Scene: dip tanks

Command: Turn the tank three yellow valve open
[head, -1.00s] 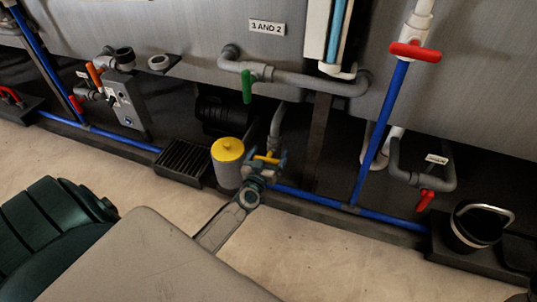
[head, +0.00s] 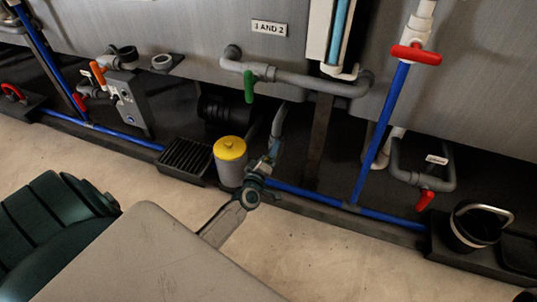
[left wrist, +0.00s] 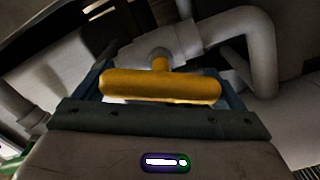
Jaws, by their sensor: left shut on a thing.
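The yellow valve handle (left wrist: 160,87) shows large in the left wrist view, a rounded bar on a short yellow stem, on a grey pipe fitting (left wrist: 165,45). My left gripper (head: 269,163) is low at the pipework beside the yellow-topped canister in the head view. Its two fingers (left wrist: 165,78) stand at the two ends of the handle, and it is shut on it. In the head view the gripper hides the handle. The valve's tank label is not readable. My right gripper is not in view.
A grey canister with a yellow top (head: 230,150) stands just left of my gripper, next to a black slatted box (head: 186,158). A green handle (head: 249,87) hangs above. A blue pipe (head: 315,195) runs low along the tanks. The pale floor in front is clear.

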